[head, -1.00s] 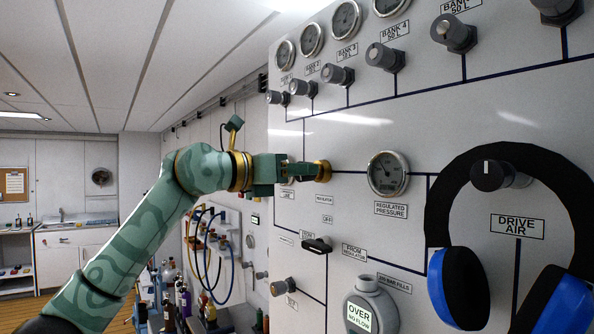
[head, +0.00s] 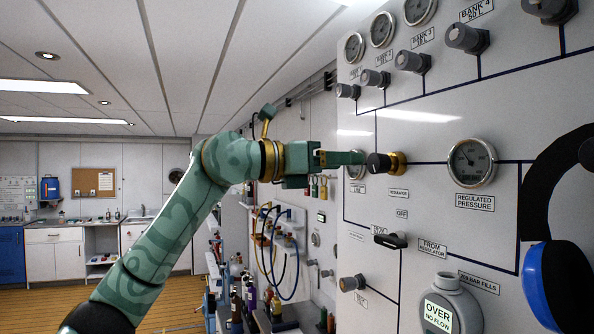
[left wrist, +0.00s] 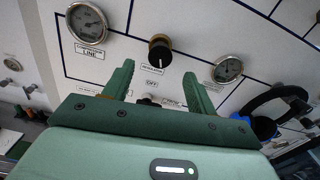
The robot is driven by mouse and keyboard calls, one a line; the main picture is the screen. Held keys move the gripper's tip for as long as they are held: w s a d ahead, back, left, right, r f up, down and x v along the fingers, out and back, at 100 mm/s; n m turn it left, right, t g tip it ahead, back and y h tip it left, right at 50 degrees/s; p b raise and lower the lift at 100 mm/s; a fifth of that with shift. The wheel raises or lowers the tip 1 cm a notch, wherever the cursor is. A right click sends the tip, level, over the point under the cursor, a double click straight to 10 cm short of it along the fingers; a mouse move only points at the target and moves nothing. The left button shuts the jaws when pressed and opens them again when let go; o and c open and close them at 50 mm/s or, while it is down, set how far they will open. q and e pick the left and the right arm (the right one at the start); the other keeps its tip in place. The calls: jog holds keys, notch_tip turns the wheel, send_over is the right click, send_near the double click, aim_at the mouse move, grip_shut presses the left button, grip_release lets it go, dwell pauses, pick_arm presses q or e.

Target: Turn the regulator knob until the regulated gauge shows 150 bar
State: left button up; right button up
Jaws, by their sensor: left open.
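The regulator knob (head: 380,163) is black with a brass collar and stands out from the white panel. In the left wrist view the knob (left wrist: 160,50) shows a white mark on its side facing the OFF label. The regulated pressure gauge (head: 472,163) is right of it; its needle points to the upper left, but I cannot read the value. It also shows in the left wrist view (left wrist: 228,69). My left gripper (head: 354,158) is open and empty, in front of the knob, with the knob clear of its fingers in the left wrist view. My right gripper is not in view.
A line gauge (left wrist: 87,22) sits beside the knob. A black lever (head: 389,238) and a grey unit reading OVER NO FLOW (head: 440,308) are below. Blue and black ear defenders (head: 555,285) hang at the right. Bank valves (head: 411,62) and gauges line the top.

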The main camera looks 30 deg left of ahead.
pick_arm(q)
jog(key=b+v, duration=0.1)
jog(key=v, duration=0.8)
dwell(2.1)
